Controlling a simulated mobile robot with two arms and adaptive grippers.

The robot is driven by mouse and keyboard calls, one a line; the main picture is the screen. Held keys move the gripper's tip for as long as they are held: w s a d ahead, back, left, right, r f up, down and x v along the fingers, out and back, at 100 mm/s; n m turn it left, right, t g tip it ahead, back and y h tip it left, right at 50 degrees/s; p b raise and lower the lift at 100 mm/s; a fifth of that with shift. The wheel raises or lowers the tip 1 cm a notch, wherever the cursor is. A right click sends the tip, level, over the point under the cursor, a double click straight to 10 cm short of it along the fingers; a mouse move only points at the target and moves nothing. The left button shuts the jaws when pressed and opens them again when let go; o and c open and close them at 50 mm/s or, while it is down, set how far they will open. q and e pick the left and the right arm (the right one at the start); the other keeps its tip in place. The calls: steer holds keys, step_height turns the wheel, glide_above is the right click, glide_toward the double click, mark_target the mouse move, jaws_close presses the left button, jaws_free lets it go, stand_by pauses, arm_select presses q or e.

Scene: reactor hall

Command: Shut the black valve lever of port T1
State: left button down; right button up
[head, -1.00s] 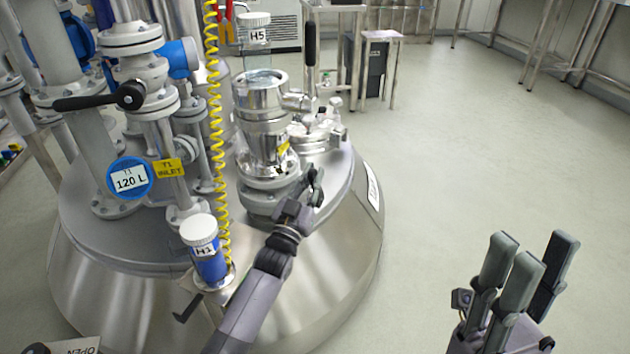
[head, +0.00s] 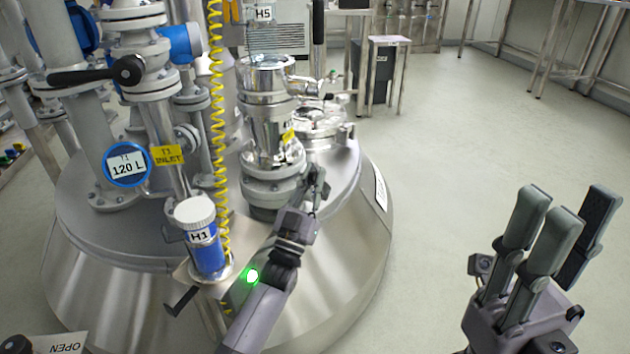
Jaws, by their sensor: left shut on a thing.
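A valve with a black lever (head: 90,75) stands on the pipe at the upper left, above the yellow T1 INLET tag (head: 167,156). The lever lies roughly level and points left, across the upright pipe. A round blue-rimmed tag (head: 127,165) reads T1 120 L. My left gripper (head: 316,184) is well to the right of that lever, beside the base of a steel port (head: 268,130). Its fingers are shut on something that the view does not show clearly. My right gripper (head: 562,232) is open and empty over the floor at the lower right.
A second black lever (head: 318,40) stands upright beside the steel port. A blue jar H1 (head: 207,255) with a white cap and a coiled yellow hose (head: 218,130) stand between my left arm and the T1 pipe. An OPEN plate (head: 68,345) shows at the lower left. The floor at right is clear.

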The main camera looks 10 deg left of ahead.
arm_select(q)
steer(key=shift+f, duration=0.15)
steer(key=c, duration=1.6)
jaws_free()
steer(key=shift+c, duration=0.2)
steer(key=v, duration=1.2)
steer(key=shift+c, duration=0.4)
